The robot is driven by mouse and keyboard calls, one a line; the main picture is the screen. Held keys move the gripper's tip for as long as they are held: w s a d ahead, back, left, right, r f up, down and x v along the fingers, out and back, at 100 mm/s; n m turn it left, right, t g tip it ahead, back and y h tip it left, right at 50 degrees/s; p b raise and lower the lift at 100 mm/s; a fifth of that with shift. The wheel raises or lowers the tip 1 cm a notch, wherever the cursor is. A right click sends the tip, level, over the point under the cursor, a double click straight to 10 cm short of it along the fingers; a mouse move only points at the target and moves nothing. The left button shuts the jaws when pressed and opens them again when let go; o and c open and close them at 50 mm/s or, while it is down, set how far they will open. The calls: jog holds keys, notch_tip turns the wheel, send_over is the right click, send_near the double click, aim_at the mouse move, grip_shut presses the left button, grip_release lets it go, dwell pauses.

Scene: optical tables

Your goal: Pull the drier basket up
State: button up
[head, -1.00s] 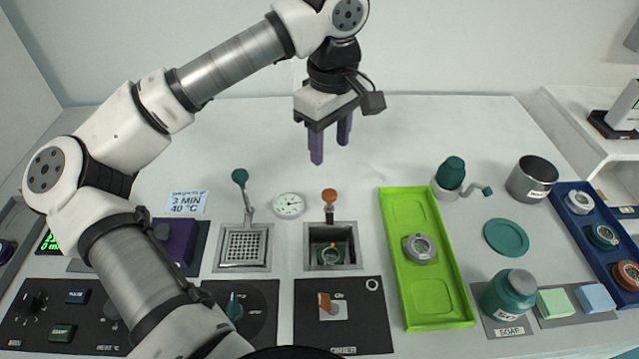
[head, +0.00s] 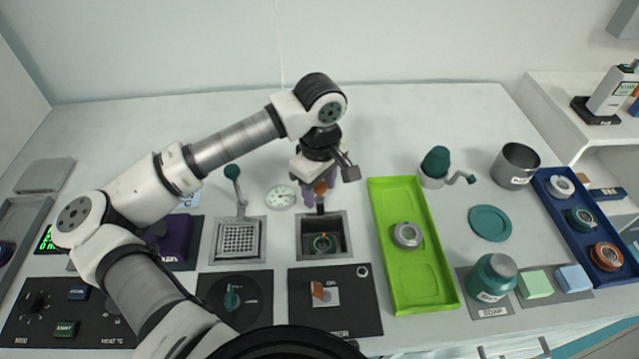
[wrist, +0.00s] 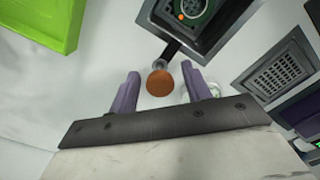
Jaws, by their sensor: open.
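The drier well (head: 343,222) is a square recess behind the panel marked drier. In it sits the drier basket with a round green-rimmed part (head: 322,243), low inside the well. Its handle ends in an orange-brown knob (head: 320,188), which also shows in the wrist view (wrist: 160,83). My gripper (head: 318,190) is over the knob, with its purple fingers on either side. In the wrist view my gripper (wrist: 165,85) is open, with gaps between the knob and both fingers.
A green tray (head: 432,275) with a round part stands to the right of the well. A second basin with a perforated basket (head: 238,240) and a teal-knobbed handle (head: 232,172) is to the left. A round dial (head: 280,196) lies close to the left of my gripper.

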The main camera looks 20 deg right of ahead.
grip_shut()
jog(key=shift+r, duration=0.15)
notch_tip(320, 180, up, 6)
jog(key=shift+w+r+b, duration=0.1)
jog(key=shift+b, duration=0.35)
grip_release()
jog(key=shift+r, duration=0.1)
